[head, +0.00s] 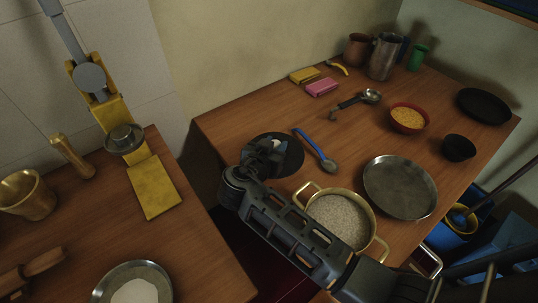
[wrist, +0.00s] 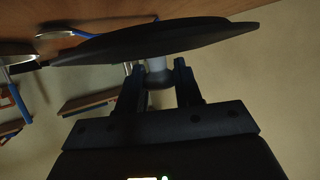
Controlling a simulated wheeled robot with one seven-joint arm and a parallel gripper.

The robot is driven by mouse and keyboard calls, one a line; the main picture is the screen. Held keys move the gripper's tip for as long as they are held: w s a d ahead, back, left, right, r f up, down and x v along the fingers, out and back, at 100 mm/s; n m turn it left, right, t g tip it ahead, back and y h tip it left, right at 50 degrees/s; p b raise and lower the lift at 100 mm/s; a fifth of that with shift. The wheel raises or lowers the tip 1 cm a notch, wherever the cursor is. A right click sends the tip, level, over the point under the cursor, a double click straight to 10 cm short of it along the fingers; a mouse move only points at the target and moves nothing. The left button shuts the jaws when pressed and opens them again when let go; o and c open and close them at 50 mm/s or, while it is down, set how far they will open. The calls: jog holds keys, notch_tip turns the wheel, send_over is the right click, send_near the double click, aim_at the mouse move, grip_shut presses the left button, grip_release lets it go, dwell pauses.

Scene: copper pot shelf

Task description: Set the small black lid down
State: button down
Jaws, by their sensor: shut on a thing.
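The small black lid (head: 293,153) is a dark round disc at the near left part of the right-hand table. In the wrist view the lid (wrist: 150,42) shows nearly edge-on, with a pale knob (wrist: 157,68) between the two fingers. My gripper (head: 272,146) is shut on that knob; it also shows in the wrist view (wrist: 158,78). The lid is very close to the wooden tabletop (head: 235,130) and looks slightly tilted in the wrist view. I cannot tell whether it touches the wood.
A blue-handled spoon (head: 315,150) lies just right of the lid. A brass pot of grain (head: 310,190) and a metal plate (head: 400,187) stand nearer. Sponges (head: 322,87), a ladle (head: 352,102) and a red bowl (head: 409,117) are farther back. The table's left edge is close.

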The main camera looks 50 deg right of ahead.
jog(key=shift+w+a+f, duration=0.45)
jog(key=shift+w+a, duration=0.05)
jog(key=shift+a, duration=0.1)
jog(key=shift+f, duration=0.25)
jog(key=shift+f+p, duration=0.4)
jog(key=shift+f, duration=1.4)
jog(key=shift+f, duration=0.15)
jog(key=c, duration=0.8)
grip_release()
jog(key=shift+o, duration=0.2)
jog(key=shift+r, duration=0.2)
jog(key=b+v, duration=0.1)
jog(key=v, duration=0.6)
jog(key=shift+a+b, duration=0.25)
jog(key=shift+b, duration=0.1)
